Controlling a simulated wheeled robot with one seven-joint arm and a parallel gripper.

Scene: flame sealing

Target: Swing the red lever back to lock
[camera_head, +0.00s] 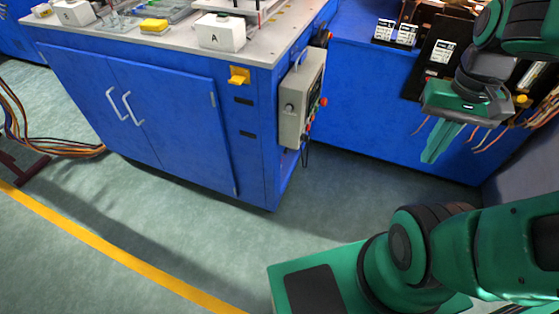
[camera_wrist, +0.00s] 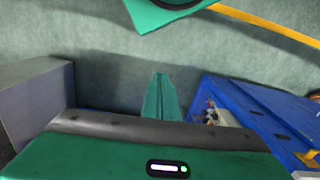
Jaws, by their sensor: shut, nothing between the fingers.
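I cannot make out a red lever in either view. A grey control box (camera_head: 300,98) on the right side of the blue cabinet (camera_head: 150,125) carries small red knobs (camera_head: 323,101) on its edge. My gripper (camera_head: 430,157) hangs at the upper right of the head view, pointing down, in front of a second blue bench (camera_head: 365,105). It is right of the control box and well apart from it. In the wrist view its fingers (camera_wrist: 160,90) are together over the floor, with nothing between them.
A yellow part (camera_head: 238,75) juts from the cabinet front. Cables (camera_head: 50,145) lie at the left. The green floor (camera_head: 190,220) before the cabinet is clear. The cabinet also shows in the wrist view (camera_wrist: 245,110).

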